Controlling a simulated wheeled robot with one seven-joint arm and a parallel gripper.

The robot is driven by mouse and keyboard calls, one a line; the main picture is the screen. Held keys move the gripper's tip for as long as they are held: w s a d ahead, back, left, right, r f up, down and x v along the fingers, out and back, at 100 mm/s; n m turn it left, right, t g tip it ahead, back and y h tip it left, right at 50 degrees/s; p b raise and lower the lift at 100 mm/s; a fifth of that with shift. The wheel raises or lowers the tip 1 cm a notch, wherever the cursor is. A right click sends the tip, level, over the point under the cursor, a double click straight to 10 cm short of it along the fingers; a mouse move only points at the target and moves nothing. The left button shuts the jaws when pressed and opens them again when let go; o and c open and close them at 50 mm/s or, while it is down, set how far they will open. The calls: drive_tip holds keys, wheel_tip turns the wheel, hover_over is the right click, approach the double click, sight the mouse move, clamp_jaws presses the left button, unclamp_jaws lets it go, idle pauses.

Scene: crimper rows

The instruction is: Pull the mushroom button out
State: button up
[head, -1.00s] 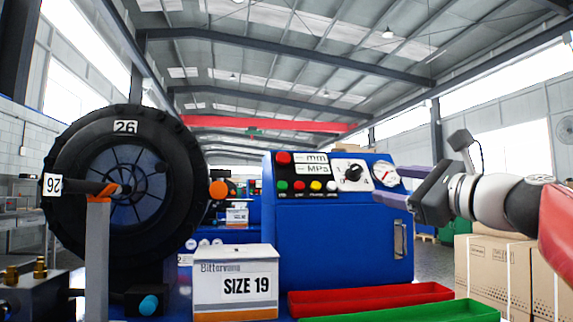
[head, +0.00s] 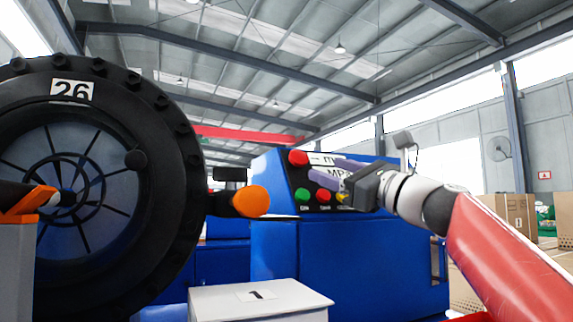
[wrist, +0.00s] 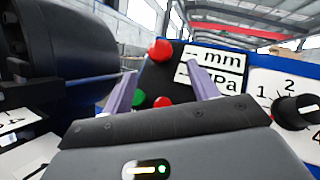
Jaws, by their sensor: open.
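The red mushroom button (head: 298,158) sits at the top left of the black control panel on the blue machine. It also shows in the wrist view (wrist: 160,50), above and ahead of my finger gap. My gripper (head: 325,171) is open and empty in front of the panel, to the right of and slightly below the button in the head view. In the wrist view its two purple fingers (wrist: 160,86) point at the panel, apart from each other. I see nothing between them but the panel behind. Whether the fingertips touch the panel cannot be told.
Below the button are a green button (head: 302,195) and a smaller red button (head: 323,196). A black selector knob (wrist: 296,112) is to the right. A large black wheel (head: 100,190) fills the left, with an orange knob (head: 250,201). A white box (head: 262,300) stands low in front.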

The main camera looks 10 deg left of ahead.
sight(305, 161)
drive_tip(key=p+x, duration=0.3)
drive_tip(key=x, duration=0.3)
drive_tip(key=shift+r, duration=0.25)
drive_tip(key=shift+w+a+p, duration=0.3)
drive_tip(key=shift+w+a, duration=0.05)
drive_tip(key=shift+a, duration=0.15)
